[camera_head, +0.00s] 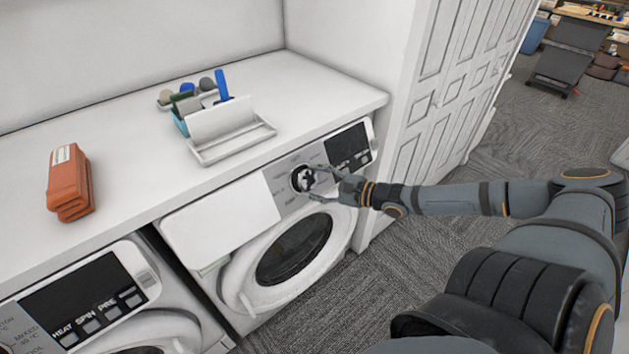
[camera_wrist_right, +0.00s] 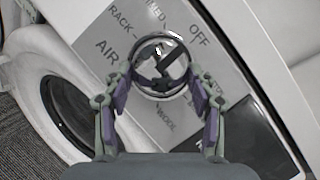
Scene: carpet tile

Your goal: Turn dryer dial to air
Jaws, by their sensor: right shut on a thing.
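The dryer (camera_head: 338,228) is the machine on the right under the counter. In the right wrist view the dial (camera_wrist_right: 160,60) lies between the fingers. Around it I read OFF at upper right, AIR at left, RACK at upper left and WOOL below. I cannot tell exactly which label the dial points at. My right gripper (camera_head: 318,183) reaches in from the right and is shut on the dial; its fingers (camera_wrist_right: 161,80) sit on either side. My left gripper is out of view.
The white counter (camera_head: 120,130) overhangs the machines. A washer (camera_head: 85,300) stands at left. A white door (camera_head: 450,80) is at right; the carpet is clear.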

